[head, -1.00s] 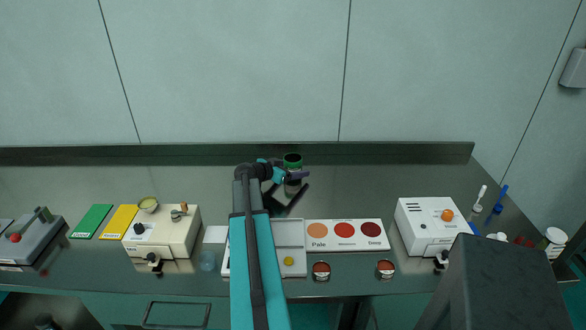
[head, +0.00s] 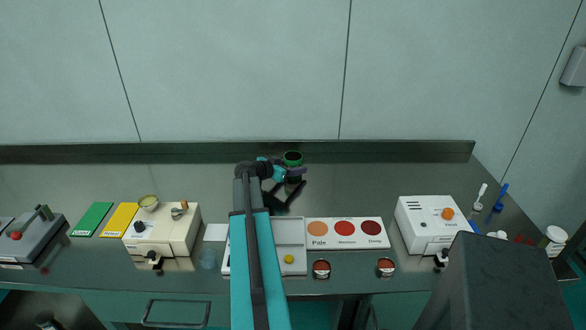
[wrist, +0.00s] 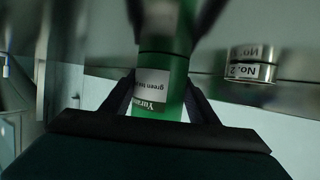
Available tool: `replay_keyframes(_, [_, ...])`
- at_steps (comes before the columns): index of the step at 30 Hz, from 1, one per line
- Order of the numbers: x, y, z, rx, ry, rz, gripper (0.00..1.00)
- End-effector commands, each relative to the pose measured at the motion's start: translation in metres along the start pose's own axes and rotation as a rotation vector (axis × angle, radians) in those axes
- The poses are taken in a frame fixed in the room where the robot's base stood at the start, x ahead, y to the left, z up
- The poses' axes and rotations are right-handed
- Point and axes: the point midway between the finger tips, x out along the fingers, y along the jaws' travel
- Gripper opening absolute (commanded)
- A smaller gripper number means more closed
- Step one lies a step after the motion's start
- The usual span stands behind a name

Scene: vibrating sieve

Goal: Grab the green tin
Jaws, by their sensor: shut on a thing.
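In the wrist view the green tin (wrist: 172,88) has a white label and sits between the two dark fingers of my gripper (wrist: 160,92). My gripper (head: 288,172) is shut on the tin in the head view. My wrist and fingers hide part of the tin there.
A card with three red-orange discs (head: 345,233) and a white tray (head: 291,233) lie in front. Cream (head: 165,232) and white (head: 428,224) machines stand left and right. In the wrist view, a tin labelled No. 2 (wrist: 249,72) appears at right. The back bench has free room.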

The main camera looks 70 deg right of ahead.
Motion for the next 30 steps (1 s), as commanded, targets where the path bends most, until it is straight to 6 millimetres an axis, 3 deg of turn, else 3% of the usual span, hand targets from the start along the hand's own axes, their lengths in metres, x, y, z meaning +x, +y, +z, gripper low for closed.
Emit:
replay_keyframes(11, [-0.004, 0.0, -0.012, 0.002, 0.002, 0.0, 0.31])
replay_keyframes(30, [-0.032, 0.0, -0.08, 0.003, 0.001, 0.001, 0.31])
